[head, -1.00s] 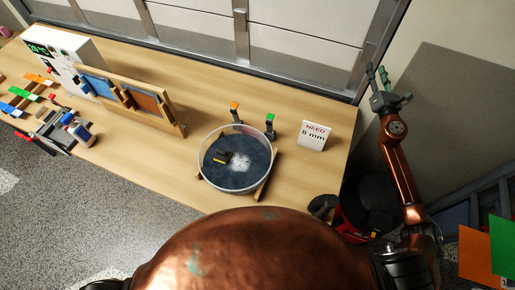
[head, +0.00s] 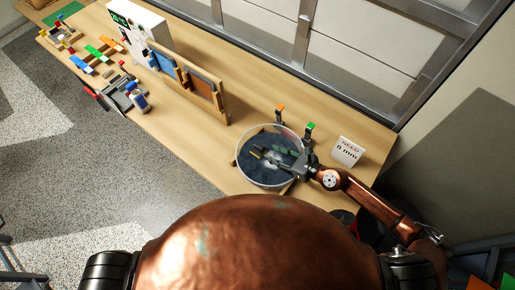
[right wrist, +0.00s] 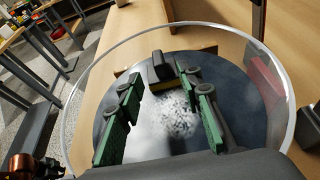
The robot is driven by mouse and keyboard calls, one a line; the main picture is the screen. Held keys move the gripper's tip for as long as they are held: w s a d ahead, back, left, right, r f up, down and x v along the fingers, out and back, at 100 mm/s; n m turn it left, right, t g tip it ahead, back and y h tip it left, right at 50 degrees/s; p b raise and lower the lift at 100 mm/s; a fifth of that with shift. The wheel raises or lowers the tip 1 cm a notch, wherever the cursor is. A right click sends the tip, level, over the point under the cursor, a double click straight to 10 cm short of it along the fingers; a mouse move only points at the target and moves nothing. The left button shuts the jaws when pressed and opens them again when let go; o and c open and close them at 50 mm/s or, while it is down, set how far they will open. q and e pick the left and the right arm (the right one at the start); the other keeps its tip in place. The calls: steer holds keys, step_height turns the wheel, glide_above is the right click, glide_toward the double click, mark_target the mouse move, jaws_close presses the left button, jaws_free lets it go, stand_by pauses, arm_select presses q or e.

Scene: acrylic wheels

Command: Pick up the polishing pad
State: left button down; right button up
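The polishing pad (head: 258,152) is a small block with a black top and a yellowish lower edge. It lies on a dark disc inside a round, clear-walled tub (head: 240,168). In the right wrist view the pad (right wrist: 161,68) sits just beyond the fingertips, toward the right finger. My right gripper (head: 280,156) reaches over the tub from the right. In the right wrist view its green-padded fingers (right wrist: 160,85) are wide apart with nothing between them but the disc and a white powdery patch (right wrist: 175,118). My left gripper is not in view.
The tub's clear rim (right wrist: 92,62) surrounds the fingers. Two small posts with orange (head: 279,108) and green (head: 309,126) tops stand behind it, and a "NEED 8 mm" sign (head: 347,151) to the right. A wooden rack (head: 190,82) and spray bottle (head: 138,98) are left.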

mark_target(262, 148)
steer(key=p+x, duration=0.1)
steer(key=x, duration=0.7)
steer(key=shift+s+a+r, duration=0.1)
jaws_close()
